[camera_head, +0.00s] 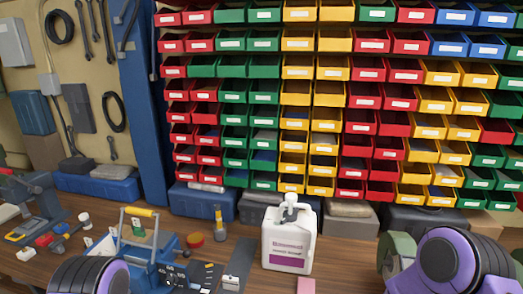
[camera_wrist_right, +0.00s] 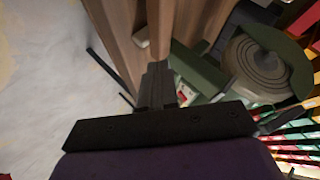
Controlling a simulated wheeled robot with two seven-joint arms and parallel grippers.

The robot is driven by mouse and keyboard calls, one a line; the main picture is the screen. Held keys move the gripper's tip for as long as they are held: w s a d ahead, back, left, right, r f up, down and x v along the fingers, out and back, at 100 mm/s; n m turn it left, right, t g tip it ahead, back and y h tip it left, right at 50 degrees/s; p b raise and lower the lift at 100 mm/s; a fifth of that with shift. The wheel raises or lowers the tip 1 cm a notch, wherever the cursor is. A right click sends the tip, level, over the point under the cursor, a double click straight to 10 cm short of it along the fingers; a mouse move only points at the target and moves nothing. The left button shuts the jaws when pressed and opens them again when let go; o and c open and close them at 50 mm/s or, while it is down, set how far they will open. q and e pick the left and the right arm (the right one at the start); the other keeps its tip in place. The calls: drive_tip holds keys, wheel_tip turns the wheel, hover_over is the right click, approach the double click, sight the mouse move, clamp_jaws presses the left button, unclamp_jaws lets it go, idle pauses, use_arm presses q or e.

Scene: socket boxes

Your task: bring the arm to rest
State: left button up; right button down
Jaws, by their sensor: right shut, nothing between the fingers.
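My right gripper (camera_wrist_right: 157,72) shows in the right wrist view, its dark fingers together and empty. It points past the wooden bench edge (camera_wrist_right: 125,40), with pale floor to the left. In the head view, a purple and black part of my right arm (camera_head: 455,262) fills the bottom right corner; its gripper is out of that picture. A similar purple and black part of my left arm (camera_head: 88,277) shows at the bottom left. My left gripper is not in either view.
A green and grey round machine (camera_wrist_right: 262,68) is close to the right of my right gripper. On the bench stand a white jug (camera_head: 289,240) and a blue tool carrier (camera_head: 150,262). Rows of coloured bins (camera_head: 297,95) cover the back wall.

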drive_tip(key=s+d+f+n+g+y, duration=0.1)
drive_tip(key=s+f+n, duration=0.25)
drive_tip(key=s, duration=0.35)
drive_tip(key=s+d+f+n+g+y, duration=0.1)
drive_tip(key=s+f+n+g+y, duration=0.1)
drive_tip(key=s+n, duration=0.45)
drive_tip(key=s+d+f+n+g+y, duration=0.1)
drive_tip(key=s+f+n, duration=0.2)
drive_tip(key=s, duration=0.6)
wheel_tip(320, 180, down, 13)
drive_tip(key=b, duration=1.3)
drive_tip(key=shift+n, duration=0.3)
